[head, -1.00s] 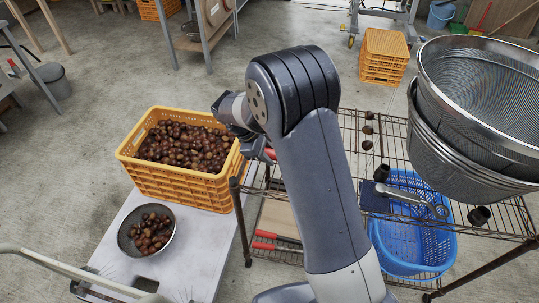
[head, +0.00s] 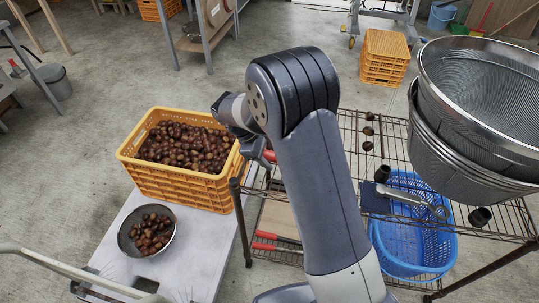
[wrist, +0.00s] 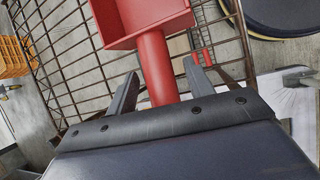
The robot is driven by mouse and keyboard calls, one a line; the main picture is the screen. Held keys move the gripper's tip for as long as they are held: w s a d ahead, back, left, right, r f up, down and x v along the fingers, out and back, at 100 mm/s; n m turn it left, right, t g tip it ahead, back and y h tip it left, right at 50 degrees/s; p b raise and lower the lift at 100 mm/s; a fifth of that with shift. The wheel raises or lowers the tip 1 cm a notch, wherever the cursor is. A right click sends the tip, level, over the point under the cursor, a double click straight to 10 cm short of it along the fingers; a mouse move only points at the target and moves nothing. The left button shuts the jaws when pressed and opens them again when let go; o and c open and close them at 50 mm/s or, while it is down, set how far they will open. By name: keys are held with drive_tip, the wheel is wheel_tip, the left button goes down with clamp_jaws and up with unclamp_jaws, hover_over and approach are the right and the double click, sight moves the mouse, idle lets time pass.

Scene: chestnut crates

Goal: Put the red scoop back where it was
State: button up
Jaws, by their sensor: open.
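The red scoop (wrist: 145,24) lies on the wire shelf in the wrist view, its handle running down towards my gripper. My gripper (wrist: 160,84) is open, with one finger on each side of the scoop's round handle. I see gaps between the fingers and the handle. In the head view a little red of the scoop (head: 270,156) shows beside my wrist, at the left edge of the wire rack (head: 350,133). My arm hides the rest of it there.
A yellow crate (head: 180,187) full of chestnuts and a dark bowl (head: 126,240) of chestnuts stand on the white cart at left. Stacked metal sieves (head: 440,150) stand at the rack's right. Several small dark objects lie on the rack. A blue basket (head: 410,268) is below.

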drive_tip(key=v, duration=1.1)
drive_tip(key=shift+r+p, duration=0.2)
drive_tip(key=shift+p, duration=0.25)
drive_tip(key=shift+f, duration=0.1)
drive_tip(key=b+x, duration=0.1)
drive_tip(key=x, duration=1)
drive_tip(key=shift+f, duration=0.2)
drive_tip(key=shift+d+r, duration=0.15)
drive_tip(key=shift+r, duration=2.2)
drive_tip(key=shift+f, duration=0.1)
